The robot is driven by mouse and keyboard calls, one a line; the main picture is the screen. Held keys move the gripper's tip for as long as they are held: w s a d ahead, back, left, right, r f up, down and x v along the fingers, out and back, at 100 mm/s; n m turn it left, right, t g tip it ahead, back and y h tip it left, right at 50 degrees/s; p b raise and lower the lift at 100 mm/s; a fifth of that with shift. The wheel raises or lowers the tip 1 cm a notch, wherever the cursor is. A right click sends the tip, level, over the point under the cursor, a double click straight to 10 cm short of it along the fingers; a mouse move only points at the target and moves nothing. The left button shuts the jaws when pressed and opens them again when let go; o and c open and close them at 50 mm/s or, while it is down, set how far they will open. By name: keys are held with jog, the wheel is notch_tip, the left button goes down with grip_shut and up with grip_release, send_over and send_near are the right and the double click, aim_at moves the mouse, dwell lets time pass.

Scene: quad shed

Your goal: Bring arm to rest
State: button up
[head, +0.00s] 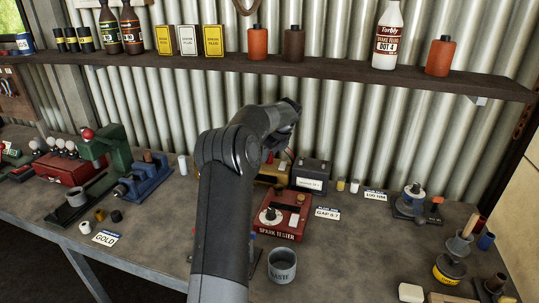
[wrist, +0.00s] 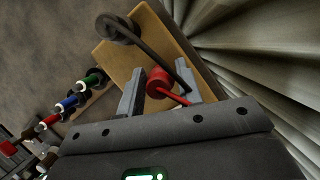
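My arm (head: 222,220) rises from the bottom middle of the head view, bends at its elbow and reaches toward the corrugated wall. Its end hangs above the back of the bench, and the fingers are not clear there. In the wrist view my gripper (wrist: 160,68) has its two grey fingers spread apart. A red knob on a red stem (wrist: 158,82) shows between the fingers; I see no contact. Beyond them is a tan box (wrist: 145,50) with a dark lever ending in a round knob (wrist: 114,28). In the head view the tan box (head: 270,176) is partly hidden by my arm.
A red spark tester (head: 284,216), a grey waste cup (head: 282,266) and a dark battery-like box (head: 311,174) stand close to my arm. A shelf (head: 340,75) with bottles runs above. The bench has free room at its front left and right of the cup.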

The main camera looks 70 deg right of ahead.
jog(key=o, duration=0.8)
jog(key=shift+r, duration=0.1)
jog(key=shift+r, duration=3.4)
